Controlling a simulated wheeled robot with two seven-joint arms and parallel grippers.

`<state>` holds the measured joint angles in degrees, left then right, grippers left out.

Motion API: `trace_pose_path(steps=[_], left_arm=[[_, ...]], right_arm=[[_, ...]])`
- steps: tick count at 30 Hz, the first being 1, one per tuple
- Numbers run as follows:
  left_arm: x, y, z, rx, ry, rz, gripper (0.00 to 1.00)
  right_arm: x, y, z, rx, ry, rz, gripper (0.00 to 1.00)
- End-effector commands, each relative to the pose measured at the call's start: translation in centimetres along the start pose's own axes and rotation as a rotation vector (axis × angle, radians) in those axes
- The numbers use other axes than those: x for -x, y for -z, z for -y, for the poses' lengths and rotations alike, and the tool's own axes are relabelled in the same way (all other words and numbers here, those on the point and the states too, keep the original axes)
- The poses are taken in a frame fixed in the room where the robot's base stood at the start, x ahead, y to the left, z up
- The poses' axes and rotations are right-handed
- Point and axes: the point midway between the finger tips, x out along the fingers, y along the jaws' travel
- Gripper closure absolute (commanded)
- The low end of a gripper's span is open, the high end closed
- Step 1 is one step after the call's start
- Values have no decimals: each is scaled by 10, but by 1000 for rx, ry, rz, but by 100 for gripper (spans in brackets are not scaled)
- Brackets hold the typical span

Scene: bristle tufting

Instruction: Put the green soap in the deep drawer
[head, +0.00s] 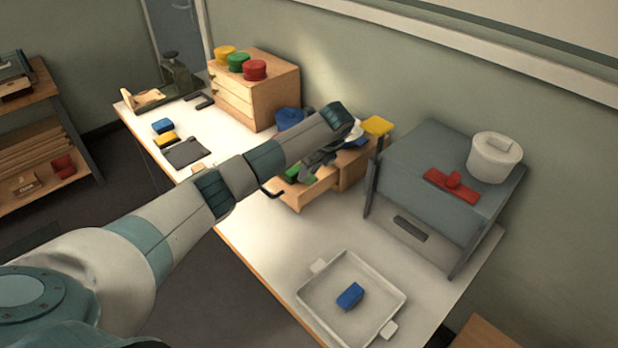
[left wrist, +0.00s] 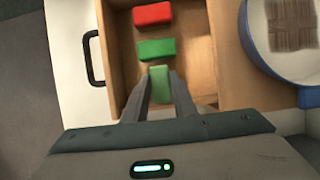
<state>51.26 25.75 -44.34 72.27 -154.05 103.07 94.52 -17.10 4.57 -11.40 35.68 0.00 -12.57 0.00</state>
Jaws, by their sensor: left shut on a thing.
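The green soap (left wrist: 160,84), a pale green block, is between the fingers of my left gripper (left wrist: 161,88), which is shut on it. My left gripper also shows in the head view (head: 308,172), over the open wooden drawer (head: 318,188). The left wrist view shows the soap over or inside this drawer (left wrist: 122,62); I cannot tell whether it touches the floor. A darker green block (left wrist: 157,49) and a red block (left wrist: 152,14) lie in the drawer beyond the soap. In the head view the arm hides part of the drawer. My right gripper is not in view.
A dark drawer handle (left wrist: 92,58) sticks out at the left. A blue-rimmed round dish (left wrist: 245,40) stands close on the right. A grey cabinet (head: 430,185) stands right of the drawer. A white tray (head: 318,300) holds a blue block (head: 350,296). The table between is clear.

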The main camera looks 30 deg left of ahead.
Motion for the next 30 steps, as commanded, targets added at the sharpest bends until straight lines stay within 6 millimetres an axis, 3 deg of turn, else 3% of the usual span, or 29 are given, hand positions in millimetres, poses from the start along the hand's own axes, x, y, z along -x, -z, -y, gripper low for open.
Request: trace_pose_path(steps=[7,19,20,22,30], left_arm=[[-23,10,0,0,0,-1,98],[-29,12,0,-1,1,0,98],[-28,12,0,-1,1,0,71],[-28,12,0,-1,1,0,57],[-27,12,0,-1,1,0,57]], right_arm=[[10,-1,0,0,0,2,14],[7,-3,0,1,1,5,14],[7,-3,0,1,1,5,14],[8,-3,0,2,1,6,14],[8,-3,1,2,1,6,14]])
